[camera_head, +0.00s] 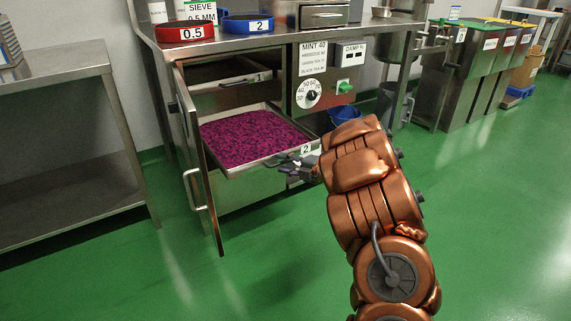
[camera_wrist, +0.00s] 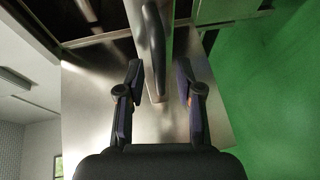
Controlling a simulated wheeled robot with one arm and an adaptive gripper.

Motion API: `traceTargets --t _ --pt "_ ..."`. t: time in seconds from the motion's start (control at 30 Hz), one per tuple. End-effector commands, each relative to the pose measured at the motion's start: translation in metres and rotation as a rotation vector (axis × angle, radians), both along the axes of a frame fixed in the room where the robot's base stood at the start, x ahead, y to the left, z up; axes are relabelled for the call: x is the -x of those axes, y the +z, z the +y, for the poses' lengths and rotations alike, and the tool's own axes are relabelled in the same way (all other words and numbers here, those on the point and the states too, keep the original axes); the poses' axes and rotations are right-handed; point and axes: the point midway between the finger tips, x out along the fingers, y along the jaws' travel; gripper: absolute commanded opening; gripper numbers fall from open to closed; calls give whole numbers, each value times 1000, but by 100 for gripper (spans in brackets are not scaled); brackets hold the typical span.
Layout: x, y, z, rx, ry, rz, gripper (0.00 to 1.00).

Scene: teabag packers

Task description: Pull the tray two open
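The tray two (camera_head: 238,170), a metal tray with a "2" label on its front and full of purple-pink leaf-like pieces, stands partly out of the cabinet in the head view. My gripper (camera_head: 297,165) is at its front right corner, just below the label, and my arm hides part of that area. In the wrist view my gripper (camera_wrist: 158,95) has its fingers apart. A metal handle bar (camera_wrist: 154,50) runs between them, with a visible gap on each side. Whether a finger touches the tray cannot be told.
The cabinet door (camera_head: 201,165) with its handle stands open left of the tray. A control panel with a dial (camera_head: 308,94) is to the right. A blue bucket (camera_head: 344,114) sits behind my arm. A steel table (camera_head: 60,90) is at left. The green floor in front is clear.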

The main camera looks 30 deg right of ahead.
Motion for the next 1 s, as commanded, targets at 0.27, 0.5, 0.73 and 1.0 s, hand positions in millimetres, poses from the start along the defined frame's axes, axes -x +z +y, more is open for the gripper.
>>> traceTargets --t 0.27,0.5,0.73,1.0 --pt "1 0 -1 0 -1 0 37" --pt "22 4 -10 0 -3 0 37" --pt "60 12 -26 1 -4 0 37" --pt "94 19 -40 1 -2 -1 37"
